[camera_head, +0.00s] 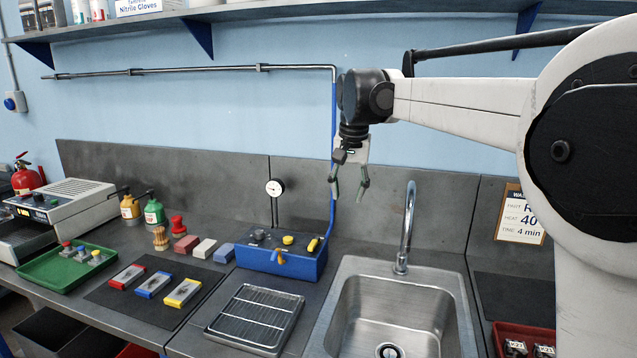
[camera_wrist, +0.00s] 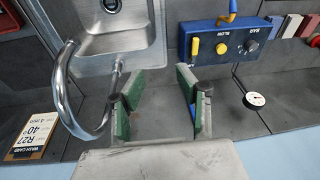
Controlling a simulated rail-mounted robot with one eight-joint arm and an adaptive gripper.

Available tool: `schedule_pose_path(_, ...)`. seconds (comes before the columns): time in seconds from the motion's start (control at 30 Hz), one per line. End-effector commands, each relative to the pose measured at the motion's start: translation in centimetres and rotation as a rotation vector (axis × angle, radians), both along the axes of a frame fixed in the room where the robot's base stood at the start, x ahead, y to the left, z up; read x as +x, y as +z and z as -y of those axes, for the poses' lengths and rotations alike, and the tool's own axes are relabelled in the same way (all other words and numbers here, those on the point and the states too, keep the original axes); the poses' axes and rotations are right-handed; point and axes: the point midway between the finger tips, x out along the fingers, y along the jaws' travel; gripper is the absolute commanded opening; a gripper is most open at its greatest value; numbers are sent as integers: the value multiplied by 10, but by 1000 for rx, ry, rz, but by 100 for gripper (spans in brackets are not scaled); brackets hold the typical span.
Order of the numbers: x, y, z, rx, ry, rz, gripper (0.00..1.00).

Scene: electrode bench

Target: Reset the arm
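My gripper (camera_head: 349,187) hangs in the air in the head view, at the end of my arm, above the back of the bench between the blue control box and the sink faucet. Its fingers point down and are spread apart with nothing between them. In the wrist view the gripper (camera_wrist: 160,95) shows two green-padded fingers, clearly apart and empty. Bare grey bench lies beyond them.
The faucet (camera_head: 408,225) rises behind the sink (camera_head: 450,300). A blue control box (camera_head: 290,262) stands left of the sink, beside a wire-rack tray (camera_head: 255,318). Further left are a green tray (camera_head: 48,278) and coloured blocks on a dark mat (camera_head: 140,305). A shelf (camera_head: 250,10) runs above.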

Motion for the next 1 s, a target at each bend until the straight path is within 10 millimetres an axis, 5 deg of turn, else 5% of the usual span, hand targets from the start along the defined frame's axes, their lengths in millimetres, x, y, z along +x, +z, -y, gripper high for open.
schedule_pose_path(0.53,-149,3,69,-17,77,173,33)
schedule_pose_path(1.0,-282,-55,110,-63,141,320,33)
